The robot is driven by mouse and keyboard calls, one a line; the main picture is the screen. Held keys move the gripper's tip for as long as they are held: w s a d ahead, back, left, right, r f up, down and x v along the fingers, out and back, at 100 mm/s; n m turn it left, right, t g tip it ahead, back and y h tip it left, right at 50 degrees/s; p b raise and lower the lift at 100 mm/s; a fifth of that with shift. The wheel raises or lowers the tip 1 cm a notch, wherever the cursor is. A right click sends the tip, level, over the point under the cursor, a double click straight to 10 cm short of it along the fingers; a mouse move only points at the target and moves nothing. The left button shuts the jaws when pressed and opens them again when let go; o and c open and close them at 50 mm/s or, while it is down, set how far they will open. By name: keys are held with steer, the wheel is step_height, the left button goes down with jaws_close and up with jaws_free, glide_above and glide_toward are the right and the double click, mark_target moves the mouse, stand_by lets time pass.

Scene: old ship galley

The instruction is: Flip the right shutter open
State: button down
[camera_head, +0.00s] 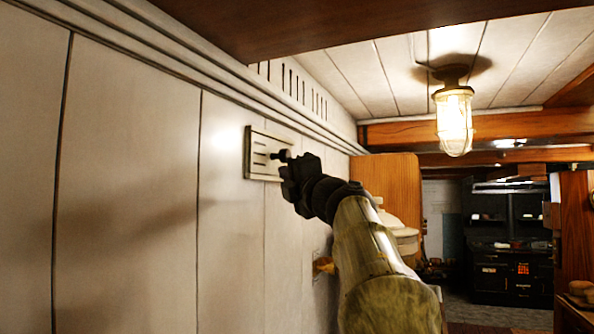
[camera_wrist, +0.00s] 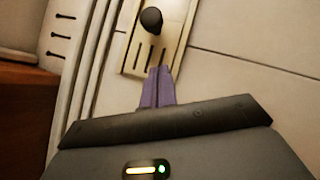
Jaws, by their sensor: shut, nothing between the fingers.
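A cream slotted shutter plate (camera_head: 256,160) is fixed to the white panelled wall, with a dark round knob (camera_head: 279,155) standing out from it. In the wrist view the plate (camera_wrist: 184,22) is at the top, with the knob (camera_wrist: 151,20) near its middle. My gripper (camera_head: 285,172) is at the plate's right side, close to the knob, and hides part of the plate. In the wrist view my gripper (camera_wrist: 160,71) has its purple fingers together and empty. The fingertips lie just below the knob over the plate's lower end. Whether they touch the plate, I cannot tell.
Vent slots (camera_head: 290,85) run along the upper wall above the moulding. A wooden cabinet (camera_head: 390,180) stands beyond my arm. A caged lamp (camera_head: 454,120) hangs from the ceiling. The wall left of the plate is bare.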

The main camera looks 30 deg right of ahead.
mark_target(276, 158)
steer(key=w+r+p, duration=0.1)
steer(key=w, duration=0.1)
steer(key=w+d+r+p, duration=0.1)
steer(key=w, duration=0.1)
steer(key=w+d+r+p, duration=0.1)
steer(key=w+p, duration=0.1)
steer(key=shift+d, duration=0.2)
steer(key=shift+f, duration=0.1)
steer(key=shift+s, duration=0.1)
